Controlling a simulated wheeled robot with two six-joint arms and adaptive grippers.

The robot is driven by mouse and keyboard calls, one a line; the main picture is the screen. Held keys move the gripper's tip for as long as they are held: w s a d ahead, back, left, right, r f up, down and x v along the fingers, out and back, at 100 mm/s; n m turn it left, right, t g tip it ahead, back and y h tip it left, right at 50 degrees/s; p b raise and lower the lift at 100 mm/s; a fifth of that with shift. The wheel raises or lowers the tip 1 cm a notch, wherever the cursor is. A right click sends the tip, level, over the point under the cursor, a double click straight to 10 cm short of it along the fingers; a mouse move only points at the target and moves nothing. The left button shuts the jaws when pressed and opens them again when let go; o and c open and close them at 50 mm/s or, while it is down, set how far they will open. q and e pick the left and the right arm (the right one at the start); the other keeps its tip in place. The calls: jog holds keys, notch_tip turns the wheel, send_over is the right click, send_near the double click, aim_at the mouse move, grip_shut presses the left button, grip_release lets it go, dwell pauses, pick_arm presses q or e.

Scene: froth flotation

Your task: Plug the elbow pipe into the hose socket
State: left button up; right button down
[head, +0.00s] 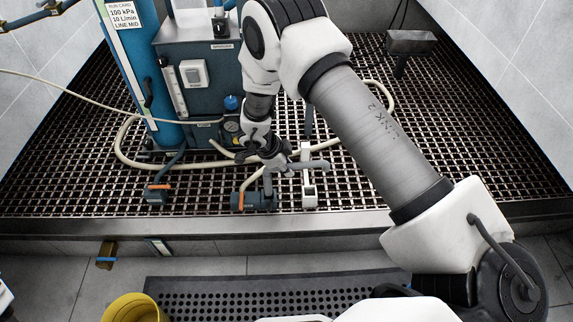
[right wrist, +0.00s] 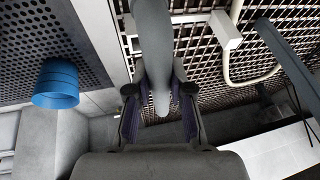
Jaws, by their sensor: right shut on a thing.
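My right gripper (head: 268,158) is shut on the grey elbow pipe (head: 312,165) above the grating. One arm of the pipe points right and another part runs down below the fingers. In the right wrist view the grey pipe (right wrist: 155,45) lies between the two fingers of my right gripper (right wrist: 158,98). The pipe's lower end is close to a blue-grey block with an orange lever (head: 250,200), which looks like the hose socket. I cannot tell whether they touch. My left gripper is not in view.
A white bracket (head: 308,188) stands just right of the pipe. A similar block (head: 156,194) sits further left. The blue column (head: 150,75), cabinet (head: 205,75) and cream hose (head: 125,155) are behind. A yellow bucket (head: 133,308) is at the front. The grating at right is mostly clear.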

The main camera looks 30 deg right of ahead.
jog(key=shift+f+b, duration=0.75)
jog(key=shift+f, duration=1.6)
jog(key=c, duration=1)
grip_release()
jog(key=shift+o, duration=0.2)
jog(key=shift+r, duration=0.1)
jog(key=v, duration=1.2)
